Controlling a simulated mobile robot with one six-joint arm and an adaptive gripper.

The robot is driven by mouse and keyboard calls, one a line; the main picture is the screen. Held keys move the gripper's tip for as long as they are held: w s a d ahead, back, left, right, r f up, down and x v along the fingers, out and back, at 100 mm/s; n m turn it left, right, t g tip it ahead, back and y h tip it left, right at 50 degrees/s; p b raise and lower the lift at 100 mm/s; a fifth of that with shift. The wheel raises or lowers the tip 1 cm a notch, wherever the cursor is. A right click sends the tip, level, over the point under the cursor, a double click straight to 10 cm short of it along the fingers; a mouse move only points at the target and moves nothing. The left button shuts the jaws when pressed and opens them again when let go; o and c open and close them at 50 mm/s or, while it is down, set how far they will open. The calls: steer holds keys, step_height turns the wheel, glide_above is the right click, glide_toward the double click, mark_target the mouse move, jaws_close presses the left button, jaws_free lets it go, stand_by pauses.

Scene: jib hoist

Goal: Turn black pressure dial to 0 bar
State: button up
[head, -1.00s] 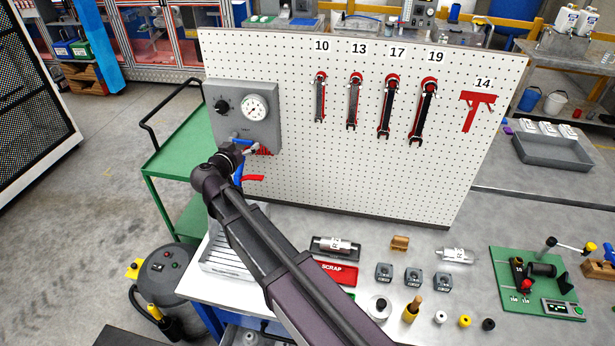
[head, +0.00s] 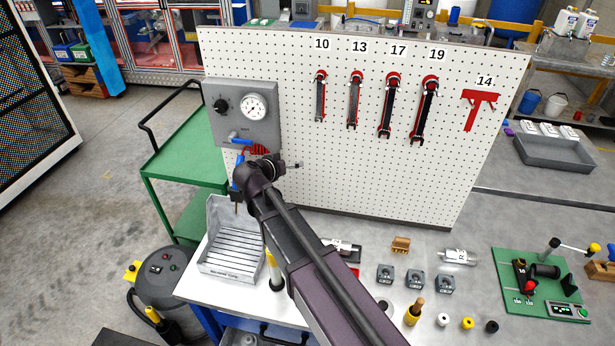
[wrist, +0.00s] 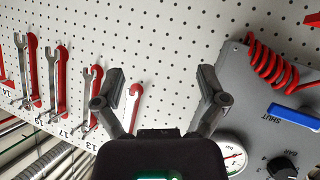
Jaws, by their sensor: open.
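The black pressure dial (head: 221,106) is on the upper left of a grey panel (head: 268,128) fixed to the pegboard. A white round gauge (head: 253,107) is to its right. In the wrist view, which is turned over, the dial (wrist: 283,167) is at the lower right edge, partly cut off, and the gauge (wrist: 230,157) is partly hidden by my gripper's body. My gripper (wrist: 160,85) is open and empty, with pegboard between its fingers. In the head view my gripper (head: 292,165) is below and right of the panel, apart from the dial.
A blue handle (head: 240,141) and a red coiled hose (head: 257,149) are low on the panel. Several wrenches (head: 388,105) hang to the right. A grey slotted tray (head: 228,250) is on the bench below. Bare pegboard lies between panel and wrenches.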

steer(key=s+d+f+g, duration=0.1)
steer(key=d+f+g, duration=0.1)
steer(key=d, duration=0.3)
steer(key=shift+d+f+b, duration=0.3)
steer(key=shift+f+b, duration=0.1)
steer(key=shift+f, duration=0.15)
steer(key=s+d+f+n+g+y+b, duration=0.1)
steer(key=s+d+f+g+y+b, duration=0.2)
steer(key=s+d+f, duration=0.4)
steer(key=s+d+f+g+y+b, duration=0.3)
steer(key=s+d+f+g, duration=0.3)
steer(key=d, duration=0.8)
steer(key=s+f, duration=0.2)
steer(key=s, duration=0.2)
steer(key=shift+s+n, duration=0.3)
steer(key=shift+n, duration=0.1)
steer(key=c, duration=0.4)
steer(key=shift+c, duration=0.4)
